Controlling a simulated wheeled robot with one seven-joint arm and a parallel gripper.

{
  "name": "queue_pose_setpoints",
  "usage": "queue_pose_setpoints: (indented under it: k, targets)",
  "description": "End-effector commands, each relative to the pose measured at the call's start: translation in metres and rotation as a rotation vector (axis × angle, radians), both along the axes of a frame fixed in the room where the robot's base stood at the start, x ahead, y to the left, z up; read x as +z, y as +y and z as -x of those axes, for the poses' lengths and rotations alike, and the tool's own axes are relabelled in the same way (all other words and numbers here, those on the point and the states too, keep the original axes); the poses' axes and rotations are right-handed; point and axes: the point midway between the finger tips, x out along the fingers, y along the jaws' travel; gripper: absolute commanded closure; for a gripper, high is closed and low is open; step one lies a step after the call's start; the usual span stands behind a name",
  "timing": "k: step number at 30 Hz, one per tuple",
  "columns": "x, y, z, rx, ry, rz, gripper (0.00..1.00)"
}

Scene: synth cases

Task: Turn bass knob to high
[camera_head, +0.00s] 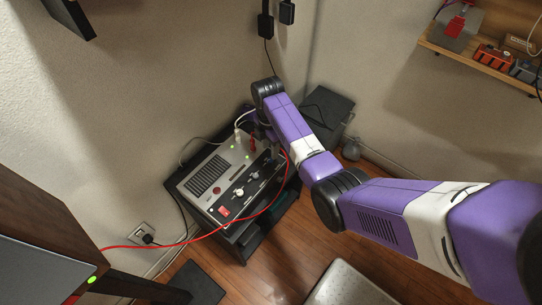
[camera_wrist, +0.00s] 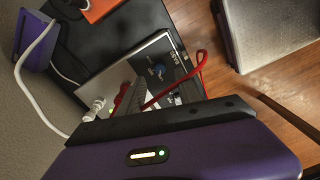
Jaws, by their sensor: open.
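The amplifier (camera_head: 212,171) is a light-grey box with a dark front panel, on a low black stand. In the head view, several small knobs line the panel, but I cannot tell which is the bass one. My gripper (camera_wrist: 160,118) shows in the wrist view as a dark strip on a purple body; its fingertips are not clear. It is open and apart from the knob.
A red cable (camera_head: 184,243) loops across the amplifier's front, and passes close to the bass knob in the wrist view. A white cable (camera_wrist: 38,98) runs at left there. A dark bin (camera_head: 326,110) stands behind my arm. Wooden floor (camera_head: 285,235) is open in front.

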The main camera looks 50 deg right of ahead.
Motion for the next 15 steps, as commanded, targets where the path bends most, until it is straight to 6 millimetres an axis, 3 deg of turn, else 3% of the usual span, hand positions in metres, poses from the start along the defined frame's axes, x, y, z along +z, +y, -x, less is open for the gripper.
queue_pose_setpoints:
  k: [9,15]
  targets:
    - [-0.046,0.001,0.002,-0.002,0.002,0.0,0.59]
    - [-0.056,0.001,0.002,-0.002,-0.001,0.0,0.59]
